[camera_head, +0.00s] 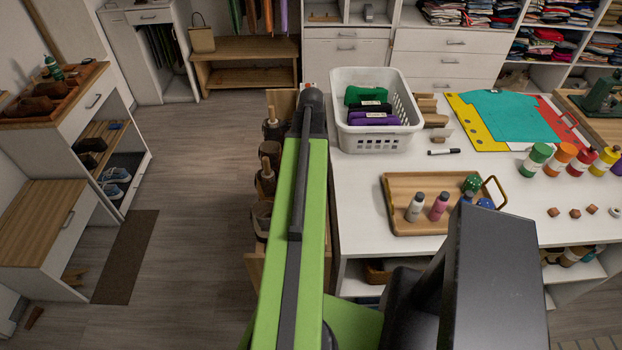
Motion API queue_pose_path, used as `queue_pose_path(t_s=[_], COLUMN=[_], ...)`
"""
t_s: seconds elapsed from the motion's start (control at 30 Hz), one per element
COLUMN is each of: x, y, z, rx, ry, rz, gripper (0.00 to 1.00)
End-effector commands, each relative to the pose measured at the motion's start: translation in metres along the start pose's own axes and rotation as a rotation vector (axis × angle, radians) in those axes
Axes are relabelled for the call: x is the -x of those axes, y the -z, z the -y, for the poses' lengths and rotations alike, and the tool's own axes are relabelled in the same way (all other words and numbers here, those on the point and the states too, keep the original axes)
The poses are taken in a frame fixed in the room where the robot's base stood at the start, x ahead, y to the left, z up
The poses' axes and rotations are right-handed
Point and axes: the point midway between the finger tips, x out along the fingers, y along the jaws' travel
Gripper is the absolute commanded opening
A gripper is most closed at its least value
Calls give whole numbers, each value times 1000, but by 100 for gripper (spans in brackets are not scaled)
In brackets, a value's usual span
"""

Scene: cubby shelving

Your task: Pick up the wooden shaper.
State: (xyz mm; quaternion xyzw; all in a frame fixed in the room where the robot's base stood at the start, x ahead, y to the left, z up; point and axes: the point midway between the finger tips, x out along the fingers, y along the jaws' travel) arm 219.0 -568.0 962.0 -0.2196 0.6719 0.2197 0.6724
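Several brown boot-like items stand in a row on the floor side of the white table, left of my green arm. Light wooden pieces (434,119) also lie on the table just right of the white basket. I cannot tell for certain which is the wooden shaper. My arm reaches forward along the table's left edge and hides part of the row. My gripper's fingers do not show beyond the dark arm end.
The white table (355,190) holds a white basket (341,121) of folded cloths, a wooden tray (400,181) with bottles, a black marker (443,152) and paint bottles (535,160). A shoe cabinet (75,200) stands at left. The floor (190,180) between is mostly clear.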

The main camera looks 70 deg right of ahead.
Motion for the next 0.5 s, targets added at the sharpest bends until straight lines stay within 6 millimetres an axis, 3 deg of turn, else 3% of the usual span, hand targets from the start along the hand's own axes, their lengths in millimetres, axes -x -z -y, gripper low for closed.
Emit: queue_pose_path(t_s=[0.07, 0.5], x=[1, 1], y=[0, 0], z=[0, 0], rx=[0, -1], ry=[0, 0], rz=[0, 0], gripper=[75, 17])
